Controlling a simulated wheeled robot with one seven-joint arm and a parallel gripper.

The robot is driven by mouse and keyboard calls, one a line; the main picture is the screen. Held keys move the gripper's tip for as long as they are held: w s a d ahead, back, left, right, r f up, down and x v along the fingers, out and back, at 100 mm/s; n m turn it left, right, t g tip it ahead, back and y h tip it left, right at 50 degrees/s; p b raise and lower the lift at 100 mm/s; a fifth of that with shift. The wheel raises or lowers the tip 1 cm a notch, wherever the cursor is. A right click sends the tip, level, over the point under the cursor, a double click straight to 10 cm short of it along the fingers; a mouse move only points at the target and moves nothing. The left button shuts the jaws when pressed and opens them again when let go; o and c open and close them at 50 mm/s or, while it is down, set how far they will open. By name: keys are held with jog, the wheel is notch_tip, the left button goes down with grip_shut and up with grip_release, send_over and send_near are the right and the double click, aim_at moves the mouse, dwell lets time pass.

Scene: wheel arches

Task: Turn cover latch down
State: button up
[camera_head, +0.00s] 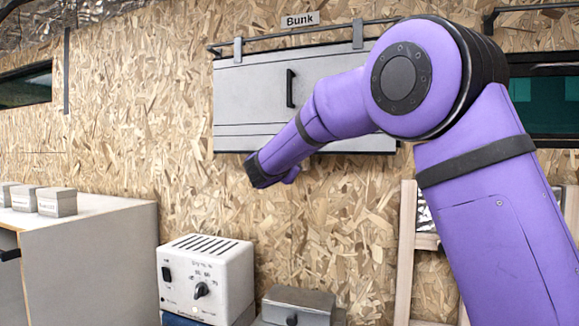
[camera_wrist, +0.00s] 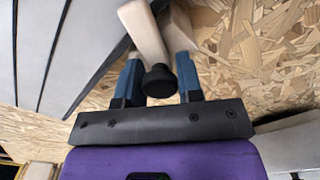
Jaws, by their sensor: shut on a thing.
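In the wrist view, my gripper (camera_wrist: 159,82) has its two blue fingers on either side of a black round knob and is shut on it. The knob (camera_wrist: 158,79) sits at the end of a pale beige bar (camera_wrist: 143,32), which appears to be the cover latch. The bar runs up and slightly left in the picture, by the edge of a grey panel (camera_wrist: 40,50). In the head view, my purple arm reaches to just under the grey Bunk cover (camera_head: 245,95), near its lower edge. My fingers and the latch are hidden there behind my arm.
The Bunk cover has a black handle (camera_head: 290,88) and a rail above it. Below stand a white heater-like box (camera_head: 207,275), a grey box (camera_head: 298,302) and a counter (camera_head: 95,225) with small boxes. The chipboard wall (camera_head: 110,110) between is bare.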

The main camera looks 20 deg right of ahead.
jog(key=m, duration=1.2)
jog(key=shift+f+m, duration=0.1)
jog(key=shift+m, duration=0.2)
dwell(0.4)
jog(key=o, duration=0.9)
jog(key=shift+s, duration=0.1)
jog(key=v, duration=1)
jog(key=shift+s+a, duration=0.25)
